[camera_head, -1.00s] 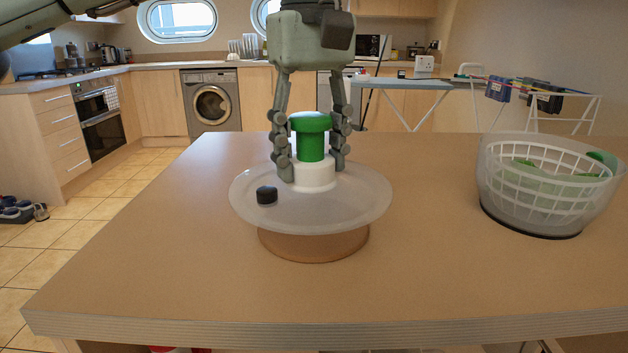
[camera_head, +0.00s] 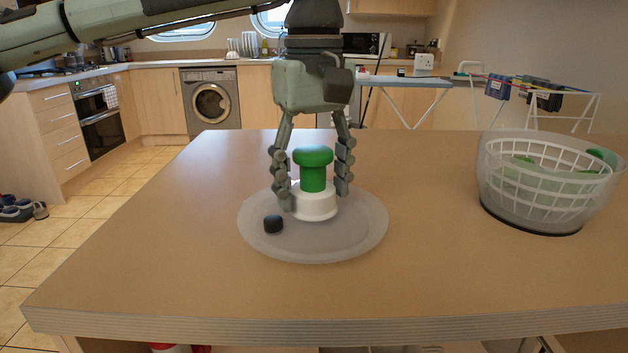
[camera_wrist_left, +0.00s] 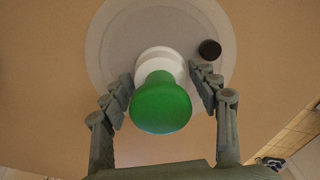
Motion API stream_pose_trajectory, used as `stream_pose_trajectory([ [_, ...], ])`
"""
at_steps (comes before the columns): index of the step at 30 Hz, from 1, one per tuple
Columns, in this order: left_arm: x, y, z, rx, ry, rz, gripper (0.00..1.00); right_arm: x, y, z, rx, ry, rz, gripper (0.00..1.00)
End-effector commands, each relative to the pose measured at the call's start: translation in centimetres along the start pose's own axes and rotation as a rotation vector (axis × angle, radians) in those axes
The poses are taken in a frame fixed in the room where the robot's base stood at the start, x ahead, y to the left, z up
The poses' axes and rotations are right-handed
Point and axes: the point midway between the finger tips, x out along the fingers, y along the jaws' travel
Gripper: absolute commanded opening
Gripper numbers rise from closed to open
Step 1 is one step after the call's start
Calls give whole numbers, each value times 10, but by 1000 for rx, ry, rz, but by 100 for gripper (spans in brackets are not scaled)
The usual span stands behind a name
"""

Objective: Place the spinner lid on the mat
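The spinner lid (camera_head: 352,235) is a wide, translucent disc with a white collar, a green knob (camera_head: 313,172) and a small black button (camera_head: 273,224). It lies low and about level over the spot of the round brown mat, which it now hides. Contact with the mat cannot be seen. My left gripper (camera_head: 312,192) points down with its fingers on either side of the knob and white collar. In the left wrist view (camera_wrist_left: 160,78) small gaps show between the fingertips and the collar, so it looks open. My right gripper is not in view.
A clear spinner bowl with a white basket (camera_head: 545,185) and green contents stands at the right of the wooden counter (camera_head: 150,265). The counter around the lid is clear. Its front edge runs along the bottom of the head view.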

Motion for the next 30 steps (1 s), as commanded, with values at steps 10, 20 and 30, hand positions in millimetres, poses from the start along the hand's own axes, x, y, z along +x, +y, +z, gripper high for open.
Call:
stream_pose_trajectory([
  [10,-2,0,0,0,1,1,70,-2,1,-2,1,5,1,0],
  [20,-51,1,0,-1,1,4,70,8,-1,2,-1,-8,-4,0],
  [30,-113,1,0,-1,1,2,70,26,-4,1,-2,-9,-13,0],
])
